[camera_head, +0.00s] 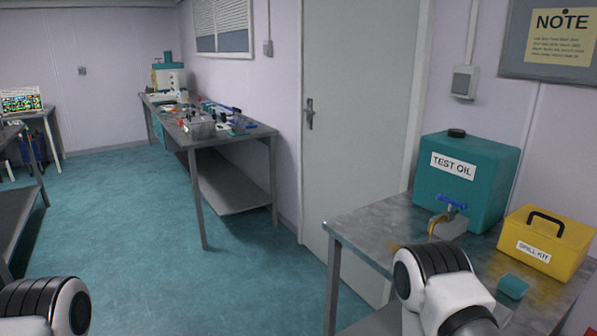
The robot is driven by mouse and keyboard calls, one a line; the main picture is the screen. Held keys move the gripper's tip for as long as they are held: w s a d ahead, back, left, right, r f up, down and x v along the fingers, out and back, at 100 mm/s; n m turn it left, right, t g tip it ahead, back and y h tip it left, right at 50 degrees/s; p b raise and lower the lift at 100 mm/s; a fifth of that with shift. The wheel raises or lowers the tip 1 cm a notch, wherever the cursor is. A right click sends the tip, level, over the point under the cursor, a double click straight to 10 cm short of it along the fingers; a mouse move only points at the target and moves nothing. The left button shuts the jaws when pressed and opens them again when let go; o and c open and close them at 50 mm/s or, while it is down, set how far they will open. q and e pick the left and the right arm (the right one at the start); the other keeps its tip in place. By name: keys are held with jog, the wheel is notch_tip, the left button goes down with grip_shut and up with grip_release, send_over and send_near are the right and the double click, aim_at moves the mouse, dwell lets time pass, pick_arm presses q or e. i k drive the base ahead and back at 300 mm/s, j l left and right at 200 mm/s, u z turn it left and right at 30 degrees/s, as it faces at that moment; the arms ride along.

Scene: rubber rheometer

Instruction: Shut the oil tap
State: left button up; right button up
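The teal test oil tank (466,178) stands on the metal table at right, with a black cap and a "TEST OIL" label. The oil tap has a blue handle (452,202) low on the tank's front. A yellow-brown curved stream or streak (437,224) shows just below the tap, beside a grey block-like part (451,229); I cannot tell for certain that oil is running. A brownish patch lies on the table near it. My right arm's joint is in front of the table, below the tap. Neither gripper shows; only arm links are in view.
A small teal block (513,286) lies on the metal table (375,222). A closed door (355,130) is behind. A cluttered bench (230,142) stands farther back, with open floor before it.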

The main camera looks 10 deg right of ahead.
aim_at(464, 206)
jog(key=k+l, duration=0.1)
jog(key=l, duration=0.3)
jog(key=k+l, duration=0.1)
jog(key=l, duration=0.3)
jog(key=k+l+u, duration=0.1)
jog(key=l, duration=0.3)
jog(key=k+l, duration=0.1)
jog(key=l, duration=0.3)
